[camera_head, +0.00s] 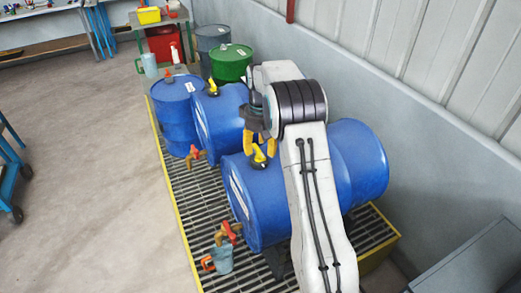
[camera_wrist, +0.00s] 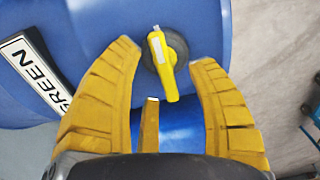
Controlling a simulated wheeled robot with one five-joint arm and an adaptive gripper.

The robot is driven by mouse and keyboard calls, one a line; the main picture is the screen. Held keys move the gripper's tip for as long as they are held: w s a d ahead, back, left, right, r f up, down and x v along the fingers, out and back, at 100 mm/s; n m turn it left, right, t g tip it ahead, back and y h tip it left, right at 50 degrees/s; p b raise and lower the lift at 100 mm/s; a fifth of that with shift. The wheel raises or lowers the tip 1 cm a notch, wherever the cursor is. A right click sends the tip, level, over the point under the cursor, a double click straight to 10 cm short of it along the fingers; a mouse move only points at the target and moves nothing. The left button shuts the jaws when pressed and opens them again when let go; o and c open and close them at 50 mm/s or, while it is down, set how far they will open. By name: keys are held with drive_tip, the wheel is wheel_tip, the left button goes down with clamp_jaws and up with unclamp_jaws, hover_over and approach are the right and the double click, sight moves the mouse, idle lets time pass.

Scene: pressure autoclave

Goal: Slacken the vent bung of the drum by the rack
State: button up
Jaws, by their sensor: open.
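Two blue drums lie on their sides on a grating; the near drum (camera_head: 253,206) is under my gripper (camera_head: 260,147). Its vent bung (camera_head: 259,160) has a yellow lever on a dark round cap. In the wrist view, the bung (camera_wrist: 162,60) sits between the tips of my open yellow gripper fingers (camera_wrist: 164,54), with a gap on both sides. A label reading GREEN (camera_wrist: 32,72) lies left of it. The farther lying drum (camera_head: 220,120) has a similar yellow vent bung (camera_head: 212,88). I cannot tell which drum the task calls by the rack.
A blue upright drum (camera_head: 177,118), a green drum (camera_head: 231,64) and a grey drum (camera_head: 211,41) stand behind. Orange taps are on the drum fronts; a blue jug (camera_head: 222,260) is under the near tap (camera_head: 228,232).

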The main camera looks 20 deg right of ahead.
drive_tip(key=shift+f, duration=0.8)
clamp_jaws()
